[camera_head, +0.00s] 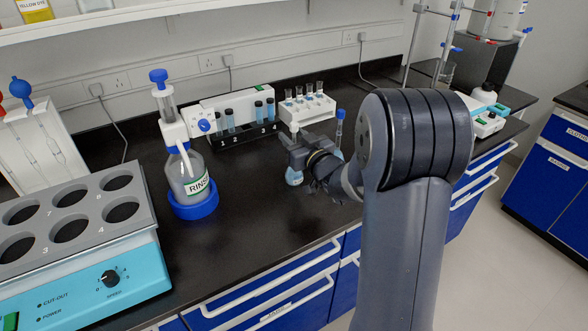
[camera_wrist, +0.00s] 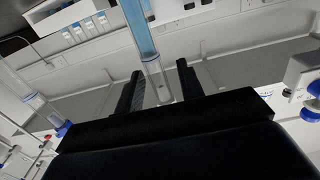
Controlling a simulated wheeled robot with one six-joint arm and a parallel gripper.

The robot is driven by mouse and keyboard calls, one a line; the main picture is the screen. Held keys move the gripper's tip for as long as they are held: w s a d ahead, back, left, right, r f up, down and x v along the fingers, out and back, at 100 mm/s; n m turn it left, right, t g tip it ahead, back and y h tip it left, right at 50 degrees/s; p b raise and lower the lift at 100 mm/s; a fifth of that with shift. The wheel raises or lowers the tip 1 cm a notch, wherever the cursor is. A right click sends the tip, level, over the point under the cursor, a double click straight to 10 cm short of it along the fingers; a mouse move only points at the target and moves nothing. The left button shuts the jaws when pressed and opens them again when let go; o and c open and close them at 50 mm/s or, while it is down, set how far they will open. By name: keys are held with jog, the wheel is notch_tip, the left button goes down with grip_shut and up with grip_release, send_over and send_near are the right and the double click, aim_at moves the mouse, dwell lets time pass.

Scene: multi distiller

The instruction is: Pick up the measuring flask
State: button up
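In the head view my gripper (camera_head: 292,150) is low over the black bench, seen partly from behind. A rounded vessel with blue contents (camera_head: 294,178) shows just below it; I take it for the measuring flask, with its upper part hidden by my gripper. In the wrist view my gripper (camera_wrist: 160,85) has its two dark fingers apart. A clear tube with blue liquid (camera_wrist: 146,38), perhaps the flask's neck, runs between them with gaps visible at both sides. A slim blue-capped glass piece (camera_head: 340,128) stands just right of my gripper.
The RINSE bottle (camera_head: 188,180) stands in a blue ring to the left. A black tube holder (camera_head: 240,138) and a white tube rack (camera_head: 309,108) stand behind my gripper. A turquoise device (camera_head: 105,275) fills the left front. The bench front (camera_head: 250,245) is clear.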

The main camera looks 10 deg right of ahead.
grip_shut()
dwell(0.3)
dwell(0.3)
